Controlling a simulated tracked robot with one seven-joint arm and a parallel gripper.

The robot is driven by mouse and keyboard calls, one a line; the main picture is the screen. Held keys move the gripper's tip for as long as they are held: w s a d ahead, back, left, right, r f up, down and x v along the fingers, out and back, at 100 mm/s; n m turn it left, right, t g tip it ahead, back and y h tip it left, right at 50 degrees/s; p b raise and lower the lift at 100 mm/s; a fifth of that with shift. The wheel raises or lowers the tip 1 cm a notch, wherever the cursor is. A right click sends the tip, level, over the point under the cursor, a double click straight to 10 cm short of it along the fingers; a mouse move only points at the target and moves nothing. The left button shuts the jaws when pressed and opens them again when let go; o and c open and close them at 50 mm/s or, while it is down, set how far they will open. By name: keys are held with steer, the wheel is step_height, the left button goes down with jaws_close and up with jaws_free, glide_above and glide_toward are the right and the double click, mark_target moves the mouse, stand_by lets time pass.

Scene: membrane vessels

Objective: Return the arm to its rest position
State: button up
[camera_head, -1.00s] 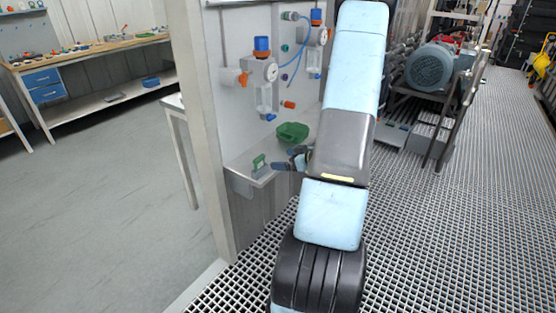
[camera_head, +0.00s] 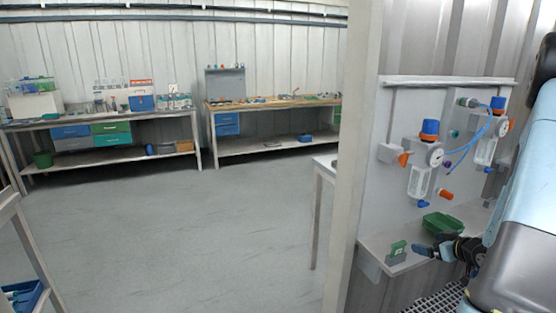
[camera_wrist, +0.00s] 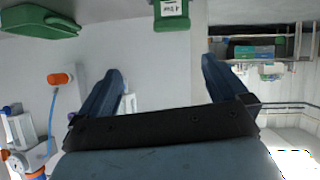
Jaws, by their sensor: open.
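My gripper (camera_head: 424,249) is at the right of the head view, low over the small shelf on the panel. In the wrist view its two blue fingers (camera_wrist: 164,82) stand wide apart with nothing between them. A green tray (camera_head: 443,224) lies on the shelf behind the fingers, and it also shows at the upper left of the wrist view (camera_wrist: 40,22). My arm covers the right edge of the head view.
The panel carries filter vessels (camera_head: 421,165) with blue caps, gauges and a blue hose (camera_head: 470,140) close to my arm. A pale post (camera_head: 352,170) stands left of the panel. Workbenches (camera_head: 110,122) line the far wall. The grey floor (camera_head: 190,230) between is clear.

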steer(key=s+a+r+m+g+h, duration=0.1)
steer(key=s+a+r+g+h, duration=0.3)
steer(key=r, duration=0.7)
steer(key=w+a+r+m+t+h, duration=0.15)
steer(key=a+r, duration=0.35)
steer(key=r, duration=0.5)
steer(key=s+a+r+m+g+y, duration=0.1)
steer(key=s+a+r, duration=0.3)
steer(key=s+a, duration=0.5)
steer(key=s+a+r+g+y, duration=0.2)
steer(key=s+a+r, duration=0.1)
steer(key=s+a, duration=0.6)
steer(key=s, duration=0.3)
steer(key=shift+s+r+m, duration=0.25)
steer(key=shift+r+m, duration=0.1)
steer(key=shift+r, duration=0.05)
steer(key=shift+g, duration=0.25)
